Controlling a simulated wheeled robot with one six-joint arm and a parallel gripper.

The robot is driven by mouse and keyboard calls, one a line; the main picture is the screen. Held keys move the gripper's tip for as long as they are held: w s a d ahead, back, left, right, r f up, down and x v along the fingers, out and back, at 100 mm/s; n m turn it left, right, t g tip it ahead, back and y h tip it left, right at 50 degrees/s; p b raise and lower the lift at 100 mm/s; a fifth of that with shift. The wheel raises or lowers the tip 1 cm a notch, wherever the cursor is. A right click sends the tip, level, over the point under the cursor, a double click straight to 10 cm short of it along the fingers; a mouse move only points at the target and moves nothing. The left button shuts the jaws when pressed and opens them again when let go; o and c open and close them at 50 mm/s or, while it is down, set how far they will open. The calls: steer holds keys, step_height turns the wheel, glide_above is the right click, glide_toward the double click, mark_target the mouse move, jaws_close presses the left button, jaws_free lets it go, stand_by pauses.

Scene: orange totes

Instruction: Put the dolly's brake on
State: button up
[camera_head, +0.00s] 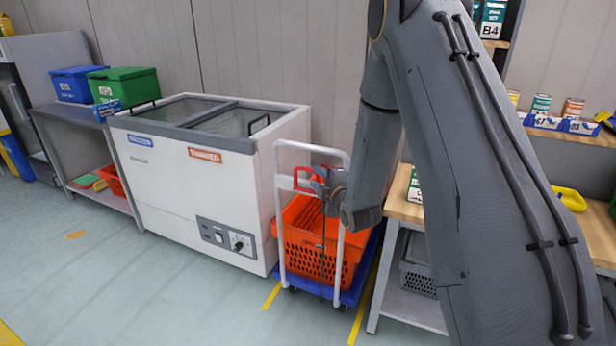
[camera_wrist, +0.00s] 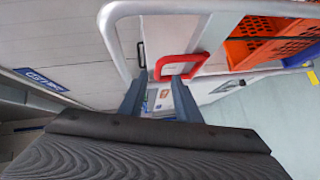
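The dolly has a blue base (camera_head: 352,290) and a white tubular handle frame (camera_head: 281,215), which also crosses the wrist view (camera_wrist: 112,45). A red loop lever (camera_head: 297,180) sits at the handle frame; it appears in the wrist view (camera_wrist: 184,57) just beyond my fingertips. My gripper (camera_head: 322,186) is at the handle frame, close to the red lever. In the wrist view my gripper (camera_wrist: 158,84) has its two fingers apart with a gap between them. The near side of the lever overlaps that gap; whether a finger touches it I cannot tell.
An orange tote (camera_head: 318,262) rides on the dolly. A white chest freezer (camera_head: 190,190) stands close on the left, and a wooden-topped workbench (camera_head: 404,212) on the right. Free floor (camera_head: 150,290) lies in front, with yellow lines by the dolly.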

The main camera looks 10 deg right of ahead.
mark_target(310, 171)
steer(key=shift+n+t, duration=0.3)
steer(key=shift+w+a+f+p, duration=0.15)
steer(key=shift+w+a, duration=0.05)
steer(key=shift+w, duration=1.15)
steer(key=shift+w+a+f+p, duration=0.2)
steer(key=shift+w+a, duration=0.05)
steer(key=shift+w, duration=1.05)
steer(key=shift+w+a+f+p, duration=0.15)
steer(key=shift+w+a, duration=0.05)
steer(key=shift+w, duration=1.15)
jaws_close()
